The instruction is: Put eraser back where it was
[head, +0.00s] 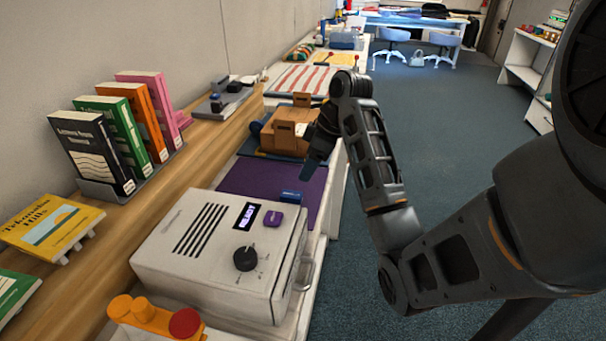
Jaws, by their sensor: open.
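I cannot tell for sure which thing is the eraser. A small purple block (273,218) lies on top of the white machine, beside its display. A small blue block (291,196) is just behind the machine, at the near edge of a purple mat (245,184). My gripper (314,156) points down above the right side of the purple mat, next to a brown wooden toy (285,130). It is open, with nothing seen between its fingers, which are small and partly hidden by my arm. It is apart from both blocks.
The white machine (181,225) with a black dial fills the near counter. A wooden shelf (190,150) along the wall holds several upright books (108,135). An orange-and-red toy (155,318) is at the front. Blue floor (440,140) to the right is clear.

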